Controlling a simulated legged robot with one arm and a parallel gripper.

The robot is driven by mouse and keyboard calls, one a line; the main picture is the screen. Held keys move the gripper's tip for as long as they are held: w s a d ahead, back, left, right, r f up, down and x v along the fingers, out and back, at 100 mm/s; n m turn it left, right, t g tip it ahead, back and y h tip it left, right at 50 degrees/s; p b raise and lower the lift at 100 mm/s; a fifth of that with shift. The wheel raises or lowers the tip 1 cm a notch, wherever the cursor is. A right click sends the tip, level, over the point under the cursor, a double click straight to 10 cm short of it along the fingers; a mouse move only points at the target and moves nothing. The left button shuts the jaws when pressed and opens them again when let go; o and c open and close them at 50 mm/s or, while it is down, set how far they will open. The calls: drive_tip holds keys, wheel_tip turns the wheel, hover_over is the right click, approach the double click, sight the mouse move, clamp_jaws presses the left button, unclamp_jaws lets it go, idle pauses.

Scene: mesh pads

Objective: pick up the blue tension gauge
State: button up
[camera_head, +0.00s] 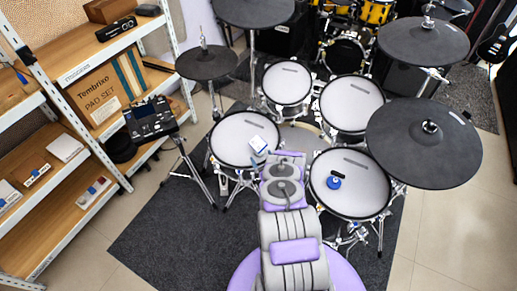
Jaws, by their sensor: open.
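A round blue object (333,183), which looks like the tension gauge, lies on the white mesh pad of the front right drum (360,195). A small black bar (338,175) is right beside it or part of it; I cannot tell which. My gripper (287,156) is at the far end of my grey and purple arm, between the two front drums. It is open, left of the blue object and apart from it. My own arm hides much of the fingers.
A white and blue item (258,145) lies on the front left drum (235,148). Dark cymbal pads (424,150) overhang the right. A drum module (150,118) stands left, beside shelves (95,190). The dark mat (160,235) is clear at front left.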

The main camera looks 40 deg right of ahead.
sight(256, 147)
drive_tip(key=shift+w+d, duration=0.15)
drive_tip(key=shift+w, duration=0.5)
drive_tip(key=shift+w+r, duration=0.3)
drive_tip(key=shift+w, duration=0.1)
drive_tip(key=x, duration=0.4)
drive_tip(key=shift+w+r, duration=0.3)
drive_tip(key=shift+r, duration=0.1)
clamp_jaws()
